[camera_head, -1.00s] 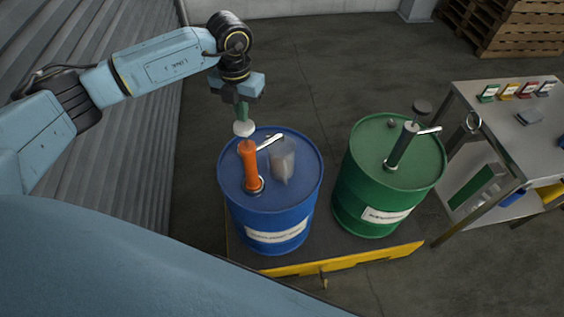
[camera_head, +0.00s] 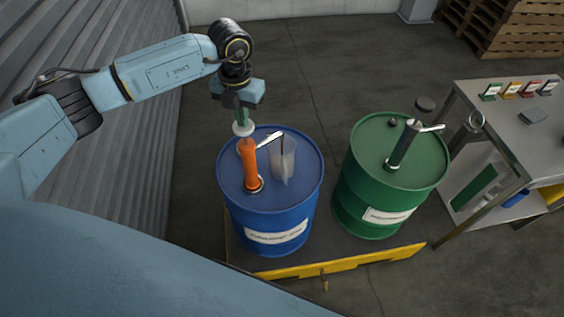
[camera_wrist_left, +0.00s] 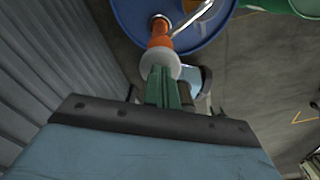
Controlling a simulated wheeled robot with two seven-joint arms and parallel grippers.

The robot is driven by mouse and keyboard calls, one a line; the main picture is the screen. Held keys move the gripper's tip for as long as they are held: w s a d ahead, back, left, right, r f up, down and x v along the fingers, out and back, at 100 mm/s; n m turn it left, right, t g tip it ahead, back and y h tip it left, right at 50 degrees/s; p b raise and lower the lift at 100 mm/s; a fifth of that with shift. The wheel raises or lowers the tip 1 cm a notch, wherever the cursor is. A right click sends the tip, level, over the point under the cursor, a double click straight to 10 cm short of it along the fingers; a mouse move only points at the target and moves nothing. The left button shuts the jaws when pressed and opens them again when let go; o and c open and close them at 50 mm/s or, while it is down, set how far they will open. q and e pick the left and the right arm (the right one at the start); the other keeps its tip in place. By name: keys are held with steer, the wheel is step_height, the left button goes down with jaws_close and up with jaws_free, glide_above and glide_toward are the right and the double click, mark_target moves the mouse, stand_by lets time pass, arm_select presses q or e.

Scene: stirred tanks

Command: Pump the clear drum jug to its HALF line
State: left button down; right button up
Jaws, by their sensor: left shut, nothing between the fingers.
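The clear jug (camera_head: 284,160) shows in the head view at the spout of an orange pump (camera_head: 250,165) on the blue drum (camera_head: 305,188). Its HALF line and liquid level are too small to read. A white round knob (camera_head: 243,128) sits above the orange pump body; it also shows in the left wrist view (camera_wrist_left: 160,63). My left gripper (camera_head: 242,115) is shut and empty, its green fingers pointing down at the knob from above. Its fingertips (camera_wrist_left: 162,80) appear to be at or touching the knob. My right gripper is out of view.
A green drum (camera_head: 385,195) with a dark pump (camera_head: 403,145) stands to the right. Both drums stand on a pallet with a yellow edge (camera_head: 345,264). A metal table (camera_head: 510,135) with several coloured cards stands further right. A ribbed wall (camera_head: 130,150) is at left.

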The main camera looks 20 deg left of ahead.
mark_target(244, 130)
arm_select(q)
steer(key=shift+f+b, duration=1.65)
steer(key=shift+f, duration=0.8)
steer(key=shift+r+p, duration=2.3)
steer(key=shift+r, duration=0.9)
steer(key=shift+r+p, duration=0.5)
steer(key=shift+r, duration=0.3)
steer(key=shift+f, duration=0.3)
steer(key=shift+f+b, duration=1)
steer(key=shift+r, duration=0.1)
steer(key=shift+r+p, duration=0.85)
steer(key=shift+r, duration=0.3)
